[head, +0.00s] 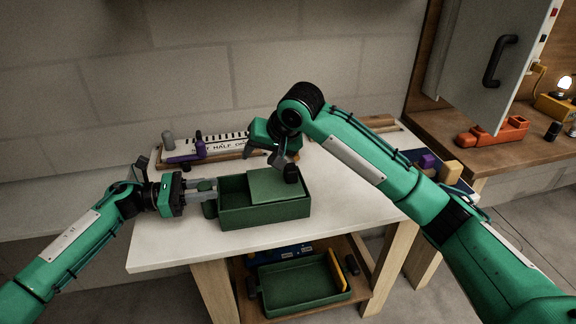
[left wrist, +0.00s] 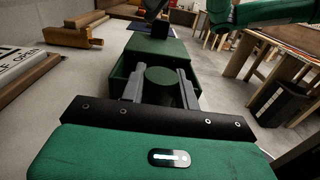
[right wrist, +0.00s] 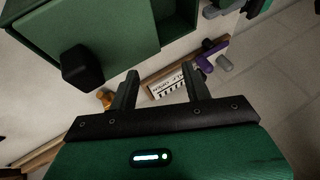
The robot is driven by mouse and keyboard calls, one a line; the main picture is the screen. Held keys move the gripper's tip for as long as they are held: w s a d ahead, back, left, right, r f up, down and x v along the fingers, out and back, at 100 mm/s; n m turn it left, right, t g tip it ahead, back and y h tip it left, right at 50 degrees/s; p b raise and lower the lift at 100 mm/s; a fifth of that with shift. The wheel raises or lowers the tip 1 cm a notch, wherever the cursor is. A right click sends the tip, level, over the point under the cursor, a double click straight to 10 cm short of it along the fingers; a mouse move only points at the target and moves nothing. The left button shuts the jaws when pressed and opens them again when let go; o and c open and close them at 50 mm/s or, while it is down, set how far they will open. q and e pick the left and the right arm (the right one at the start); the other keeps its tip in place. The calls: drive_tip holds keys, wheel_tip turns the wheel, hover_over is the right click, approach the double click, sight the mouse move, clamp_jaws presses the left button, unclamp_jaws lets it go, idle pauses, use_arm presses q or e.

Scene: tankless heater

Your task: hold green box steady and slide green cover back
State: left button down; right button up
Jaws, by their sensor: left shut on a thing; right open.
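The green box (head: 262,213) stands on the white table. Its green cover (head: 273,185) lies over most of the top, with an open gap at the left end. A black knob (head: 291,174) stands on the cover's right part. My left gripper (head: 207,196) is shut on the round green handle (left wrist: 160,77) at the box's left end. My right gripper (head: 284,158) is above the cover close to the knob. In the right wrist view, its open fingers (right wrist: 161,88) are empty, and the black knob (right wrist: 82,66) is left of them, not between them.
A sign board (head: 225,148) with a purple clamp (head: 186,149) lies behind the box. A green tray (head: 300,285) sits on the shelf below. Purple and tan blocks (head: 428,160) are at the table's right. White table is bare left of the box.

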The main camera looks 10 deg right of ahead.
drive_tip(key=shift+w+a+f+m+t+y, duration=0.15)
drive_tip(key=shift+f+t+y, duration=0.2)
drive_tip(key=shift+t, duration=0.2)
drive_tip(key=shift+a+f+m+t+y, duration=0.15)
drive_tip(key=shift+f+t+y, duration=0.15)
drive_tip(key=shift+t, duration=0.25)
drive_tip(key=s+a+f+t, duration=0.2)
drive_tip(key=s+a+t, duration=0.2)
drive_tip(key=n+t+h, duration=0.2)
drive_tip(key=t+h, duration=0.4)
approach(289, 164)
drive_tip(key=w, duration=1)
drive_tip(key=shift+w+d+f, duration=0.2)
drive_tip(key=shift+w+f, duration=0.1)
drive_tip(key=shift+f, duration=0.1)
clamp_jaws()
